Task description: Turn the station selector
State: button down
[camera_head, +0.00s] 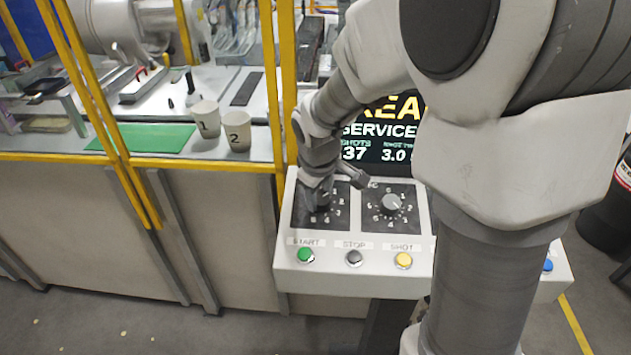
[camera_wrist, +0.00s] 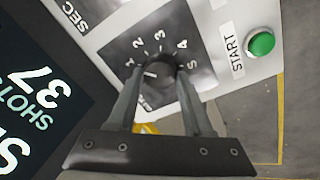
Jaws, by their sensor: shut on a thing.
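The left dial on the control panel (camera_head: 283,270) has a dark knob (camera_wrist: 158,68) with printed numbers around it; 1 to 5 show in the wrist view. My gripper (camera_head: 319,203) reaches down onto this dial. In the wrist view my gripper's two fingers (camera_wrist: 160,84) are shut on the knob, one on each side. A small light mark shows on the knob, but I cannot tell surely which number it points at. The dial's label is mostly hidden by my fingers.
A second dial (camera_head: 391,205) with a grey knob sits to the right. Green START (camera_head: 305,255), dark STOP (camera_head: 354,258) and yellow SHOT (camera_head: 403,260) buttons line the front. A screen (camera_head: 375,150) stands behind, and a yellow-framed cell with numbered cups (camera_head: 236,138) is at left.

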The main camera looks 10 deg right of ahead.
jog(key=n+p, duration=0.3)
jog(key=n, duration=0.2)
jog(key=shift+r, duration=0.2)
jog(key=shift+s+f+n+y+p, duration=0.15)
jog(key=shift+n+y+p, duration=0.15)
jog(key=shift+n+p, duration=1.5)
jog(key=shift+n, duration=0.4)
jog(key=shift+c, duration=1.5)
grip_release()
jog(key=d+p+v, duration=0.1)
jog(key=p+v, duration=0.1)
jog(key=v, duration=1.5)
jog(key=shift+a, duration=0.45)
